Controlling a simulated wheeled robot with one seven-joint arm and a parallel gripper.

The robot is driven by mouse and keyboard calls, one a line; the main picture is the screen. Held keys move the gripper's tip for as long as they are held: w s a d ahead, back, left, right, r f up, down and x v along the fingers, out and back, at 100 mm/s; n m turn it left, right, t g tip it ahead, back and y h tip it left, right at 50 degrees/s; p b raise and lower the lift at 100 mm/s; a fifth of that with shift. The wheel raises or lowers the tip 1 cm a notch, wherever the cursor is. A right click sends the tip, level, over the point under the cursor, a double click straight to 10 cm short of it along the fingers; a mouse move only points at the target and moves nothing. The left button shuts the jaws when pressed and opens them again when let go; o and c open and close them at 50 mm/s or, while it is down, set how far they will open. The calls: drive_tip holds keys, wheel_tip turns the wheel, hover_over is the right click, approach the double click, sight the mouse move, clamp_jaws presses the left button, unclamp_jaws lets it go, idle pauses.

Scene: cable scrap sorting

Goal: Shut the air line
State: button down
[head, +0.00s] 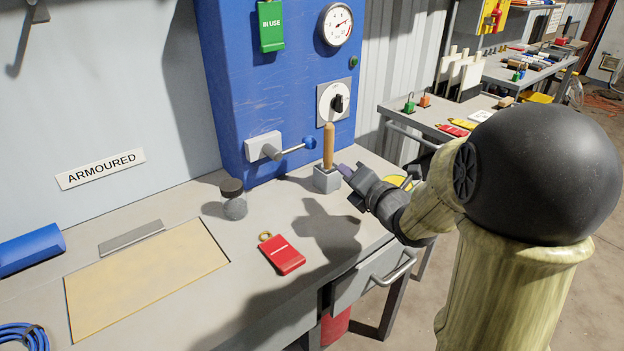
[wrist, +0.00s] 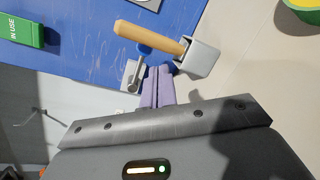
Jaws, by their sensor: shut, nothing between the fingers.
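A light grey valve body (head: 262,146) is mounted low on the blue panel (head: 235,100). Its lever runs out to the right and ends in a blue knob (head: 310,142), which also shows in the wrist view (wrist: 143,49). A round pressure gauge (head: 336,24) sits high on the panel, its needle off to the right. My gripper (head: 346,171) is shut and empty, right of the wooden-handled tool and apart from the blue knob in the head view. Its purple fingers (wrist: 157,85) point toward the knob in the wrist view; I cannot tell the gap in depth.
A wooden handle (head: 328,145) stands in a grey block (head: 327,180) close to the lever and my fingers. A dark-topped jar (head: 234,205) and a red tag (head: 282,255) are on the bench. A dial switch (head: 335,102) and green tag (head: 271,28) are on the panel.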

drive_tip(key=f+n+y+b, duration=0.1)
drive_tip(key=a+f+n+y+b, duration=0.1)
drive_tip(key=n, duration=0.1)
drive_tip(key=shift+f+t+b, duration=0.15)
drive_tip(key=shift+t+b, duration=0.15)
drive_tip(key=n, duration=0.1)
drive_tip(key=n+y+b, duration=0.1)
drive_tip(key=shift+s+a+n, duration=0.15)
drive_tip(key=shift+a+n, duration=0.2)
drive_tip(key=shift+n, duration=0.05)
drive_tip(key=x, duration=1)
drive_tip(key=shift+a, duration=0.15)
drive_tip(key=shift+s, duration=0.1)
